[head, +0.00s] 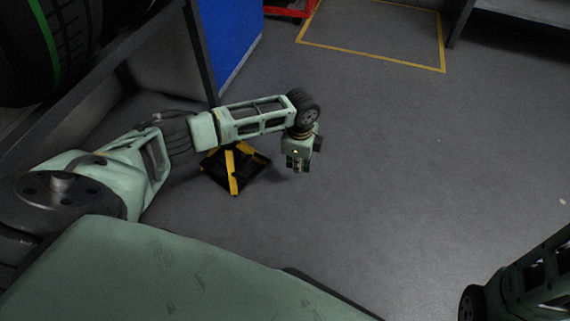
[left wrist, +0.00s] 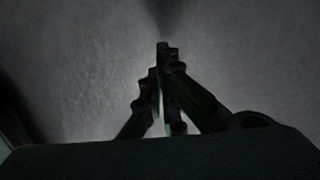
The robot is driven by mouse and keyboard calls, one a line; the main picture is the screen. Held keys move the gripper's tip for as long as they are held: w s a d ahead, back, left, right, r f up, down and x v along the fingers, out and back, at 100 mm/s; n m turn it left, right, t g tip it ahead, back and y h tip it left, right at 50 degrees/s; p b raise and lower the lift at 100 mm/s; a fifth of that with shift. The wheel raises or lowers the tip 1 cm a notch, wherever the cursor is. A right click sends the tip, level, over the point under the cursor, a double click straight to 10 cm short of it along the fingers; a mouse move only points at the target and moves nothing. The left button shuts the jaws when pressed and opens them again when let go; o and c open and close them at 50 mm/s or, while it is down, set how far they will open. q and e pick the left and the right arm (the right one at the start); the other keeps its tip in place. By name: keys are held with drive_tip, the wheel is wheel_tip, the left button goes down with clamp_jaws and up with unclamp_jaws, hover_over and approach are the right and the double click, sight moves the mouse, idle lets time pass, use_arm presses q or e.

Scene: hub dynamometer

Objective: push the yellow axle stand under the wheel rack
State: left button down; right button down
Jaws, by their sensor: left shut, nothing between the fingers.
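The yellow axle stand (head: 233,175) stands on the grey floor with its dark base, just beside the wheel rack. My left forearm passes in front of its top and hides part of it. The wheel rack (head: 213,60) is at the upper left, with tyres (head: 45,45) on it and a dark space below. My left gripper (head: 297,168) hangs to the right of the stand, apart from it and pointing down. It is shut and empty. In the left wrist view the fingers (left wrist: 162,85) are closed together over bare floor. My right gripper is not in view.
A blue panel (head: 236,40) stands at the rack's right end. A red object (head: 290,10) is at the top edge. A yellow floor outline (head: 372,58) lies at the back. The floor right of my left gripper is clear.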

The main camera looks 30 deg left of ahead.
use_arm(q)
wheel_tip(320, 180, down, 2)
drive_tip(key=shift+f+b, duration=0.25)
drive_tip(key=shift+b, duration=0.25)
drive_tip(key=a, duration=0.1)
drive_tip(key=a+b, duration=0.1)
drive_tip(key=s+a+r+b, duration=0.1)
drive_tip(key=a, duration=0.1)
